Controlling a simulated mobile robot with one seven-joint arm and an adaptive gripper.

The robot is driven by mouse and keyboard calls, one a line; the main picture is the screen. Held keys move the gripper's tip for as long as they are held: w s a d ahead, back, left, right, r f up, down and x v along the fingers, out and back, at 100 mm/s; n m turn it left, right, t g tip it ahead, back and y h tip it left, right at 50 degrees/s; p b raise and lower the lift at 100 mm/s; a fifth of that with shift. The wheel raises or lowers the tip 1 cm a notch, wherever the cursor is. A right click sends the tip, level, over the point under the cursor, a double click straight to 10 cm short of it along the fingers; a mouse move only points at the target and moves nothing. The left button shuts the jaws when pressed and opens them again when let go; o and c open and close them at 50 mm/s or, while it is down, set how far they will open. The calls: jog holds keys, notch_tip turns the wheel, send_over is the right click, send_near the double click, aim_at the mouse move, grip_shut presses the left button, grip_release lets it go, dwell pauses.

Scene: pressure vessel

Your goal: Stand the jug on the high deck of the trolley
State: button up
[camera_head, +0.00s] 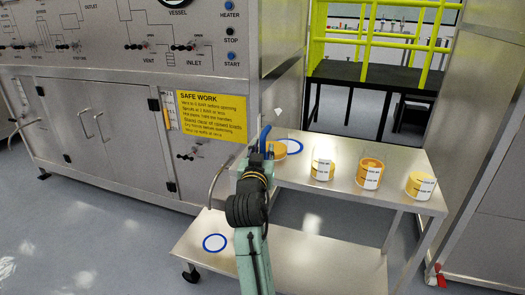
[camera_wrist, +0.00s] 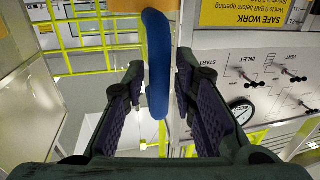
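The jug (camera_head: 278,151) has a blue handle (camera_head: 265,137) and orange-yellow contents. It shows over the far left part of the trolley's high deck (camera_head: 300,183), overlapping the left side of a blue ring mark (camera_head: 293,146). I cannot tell whether its base touches the deck. My gripper (camera_head: 262,158) is at the handle, left of the jug's body. In the wrist view the blue handle (camera_wrist: 157,65) stands between the fingertips of my gripper (camera_wrist: 159,80), which are closed in close on both sides of it. Most of the jug's body is out of the wrist view.
Several labelled containers with yellow contents, such as this one (camera_head: 370,173), stand along the high deck to the right. The low deck (camera_head: 300,262) is bare apart from another blue ring (camera_head: 214,242). A steel control cabinet (camera_head: 120,120) stands close at the left.

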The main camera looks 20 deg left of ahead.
jog(key=shift+o, duration=0.7)
